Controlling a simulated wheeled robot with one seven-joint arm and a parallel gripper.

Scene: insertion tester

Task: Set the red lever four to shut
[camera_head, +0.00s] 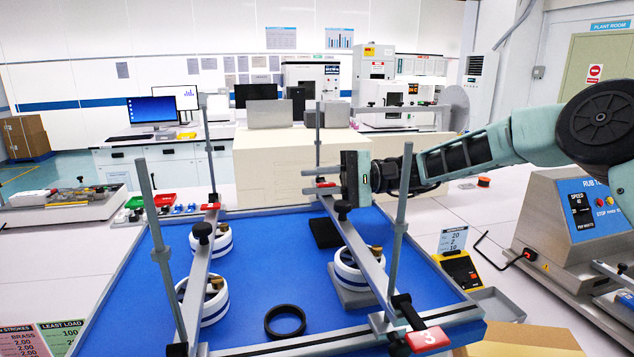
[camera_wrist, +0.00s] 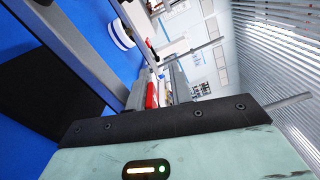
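A red lever (camera_head: 325,184) sits at the far end of the right-hand clamp bar on the blue-topped tester; its number cannot be read. My gripper (camera_head: 308,181) reaches in from the right at that far end, its fingers pointing left. In the wrist view the red lever (camera_wrist: 152,95) shows between the finger ends (camera_wrist: 160,90), with a gap on one side. Whether a finger touches it cannot be told.
A red tag marked 3 (camera_head: 428,338) is at the near right corner; another red piece (camera_head: 210,206) is at the far left. Upright grey posts (camera_head: 400,215) stand around the blue bed (camera_head: 255,265). White-ringed pieces (camera_head: 212,240) sit under the bars. A black ring (camera_head: 285,321) lies in front.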

